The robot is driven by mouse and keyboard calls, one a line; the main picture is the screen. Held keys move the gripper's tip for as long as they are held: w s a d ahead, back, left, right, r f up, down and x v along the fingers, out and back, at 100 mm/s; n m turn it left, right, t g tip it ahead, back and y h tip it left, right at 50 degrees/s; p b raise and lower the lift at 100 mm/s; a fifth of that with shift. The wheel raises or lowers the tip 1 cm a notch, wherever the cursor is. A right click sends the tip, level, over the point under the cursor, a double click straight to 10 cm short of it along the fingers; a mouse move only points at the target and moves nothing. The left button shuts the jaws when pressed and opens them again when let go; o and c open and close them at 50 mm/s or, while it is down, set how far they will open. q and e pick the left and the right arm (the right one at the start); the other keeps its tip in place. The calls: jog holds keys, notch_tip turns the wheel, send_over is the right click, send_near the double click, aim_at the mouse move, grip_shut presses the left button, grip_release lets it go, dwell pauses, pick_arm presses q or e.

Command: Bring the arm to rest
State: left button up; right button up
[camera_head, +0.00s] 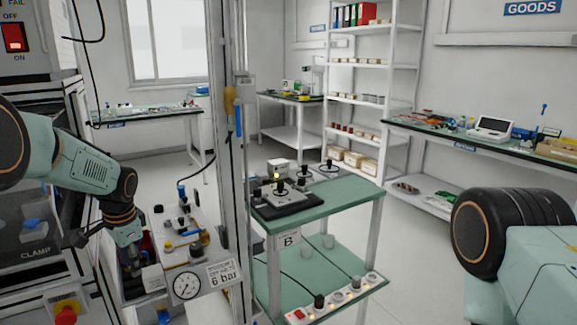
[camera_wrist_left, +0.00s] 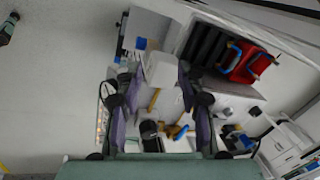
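My left arm (camera_head: 95,170) comes in from the left and bends down at the wrist. Its gripper (camera_head: 135,268) points down beside the test bench with the pressure gauge (camera_head: 186,285). In the left wrist view the two dark fingers of my left gripper (camera_wrist_left: 157,78) stand apart. A white block (camera_wrist_left: 163,70) shows between them, and I see no finger clearly closed on it. My right arm (camera_head: 520,245) shows only as a dark round joint and a pale green link at the lower right. Its gripper is out of view.
A machine with a clamp panel (camera_head: 38,235) and a red button (camera_head: 66,314) stands close at left. A metal post (camera_head: 229,160) rises beside the bench. A green two-level table (camera_head: 340,205) marked B stands in the middle. Open floor (camera_head: 425,235) lies right of it.

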pick_arm(q)
jog(key=s+d+f+n+h, duration=0.1)
jog(key=s+d+f, duration=0.3)
jog(key=s+f, duration=0.25)
jog(key=s+d+f+n+g, duration=0.1)
jog(key=s+d+f, duration=0.2)
jog(key=s+f, duration=0.4)
jog(key=s+d+f+n+h, duration=0.1)
jog(key=s+d+f, duration=0.3)
jog(key=s+f, duration=0.3)
jog(key=s+d+n, duration=0.1)
jog(key=s+n, duration=0.1)
jog(key=s, duration=1)
jog(key=s+d+f+n+g, duration=0.1)
jog(key=s+d+n, duration=0.1)
jog(key=s, duration=1)
jog(key=shift+s+f+n, duration=0.15)
jog(key=shift+n, duration=0.25)
